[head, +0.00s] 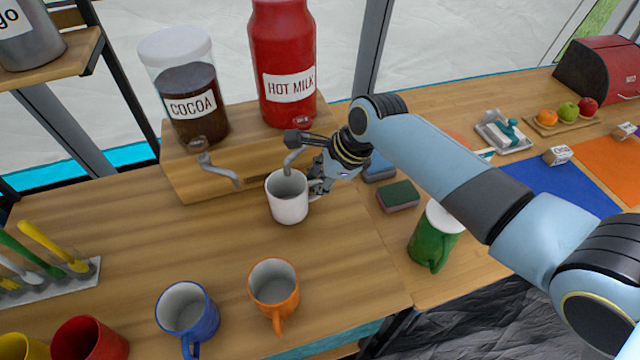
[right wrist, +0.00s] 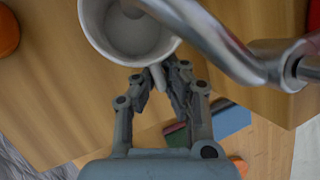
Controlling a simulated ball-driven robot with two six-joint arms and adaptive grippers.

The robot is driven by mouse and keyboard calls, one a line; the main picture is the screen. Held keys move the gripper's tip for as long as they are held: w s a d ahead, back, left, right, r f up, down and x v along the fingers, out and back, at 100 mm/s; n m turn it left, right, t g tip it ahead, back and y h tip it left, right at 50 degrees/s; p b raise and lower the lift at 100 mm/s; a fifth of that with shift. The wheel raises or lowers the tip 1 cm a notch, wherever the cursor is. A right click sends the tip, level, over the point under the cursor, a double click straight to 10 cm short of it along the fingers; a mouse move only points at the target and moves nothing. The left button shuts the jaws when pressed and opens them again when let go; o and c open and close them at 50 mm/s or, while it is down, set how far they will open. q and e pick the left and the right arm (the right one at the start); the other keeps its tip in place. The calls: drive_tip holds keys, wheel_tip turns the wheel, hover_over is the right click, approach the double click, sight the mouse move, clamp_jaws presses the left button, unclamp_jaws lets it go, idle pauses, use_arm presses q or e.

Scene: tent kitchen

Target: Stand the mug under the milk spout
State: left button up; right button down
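The white mug (head: 288,205) is upright below the bent metal milk spout (head: 294,157) of the red hot milk dispenser (head: 284,65). The spout's end overlaps the mug's opening in the head view. In the right wrist view the mug (right wrist: 125,32) is at the top, with the spout (right wrist: 215,40) crossing over it. My right gripper (head: 318,185) is at the mug's right side. Its fingers (right wrist: 161,75) close around the handle. Whether the mug's base touches the counter is hard to tell. My left gripper is not in view.
The cocoa dispenser (head: 192,95) stands left on the same wooden stand (head: 190,180). A blue mug (head: 187,312), an orange mug (head: 273,290) and a green mug (head: 436,236) stand nearer the front. A sponge (head: 398,196) lies right of the gripper. Counter left of the white mug is clear.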

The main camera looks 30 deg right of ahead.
drive_tip(key=shift+s+f, duration=0.2)
drive_tip(key=shift+f, duration=0.35)
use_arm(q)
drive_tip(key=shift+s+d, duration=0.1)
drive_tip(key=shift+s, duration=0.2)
use_arm(e)
drive_tip(key=shift+s+d, duration=0.1)
drive_tip(key=shift+d, duration=0.05)
drive_tip(key=shift+f, duration=0.1)
drive_tip(key=c, duration=1.5)
unclamp_jaws()
use_arm(q)
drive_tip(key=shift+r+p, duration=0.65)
drive_tip(key=shift+p, duration=0.05)
use_arm(e)
drive_tip(key=v, duration=1.2)
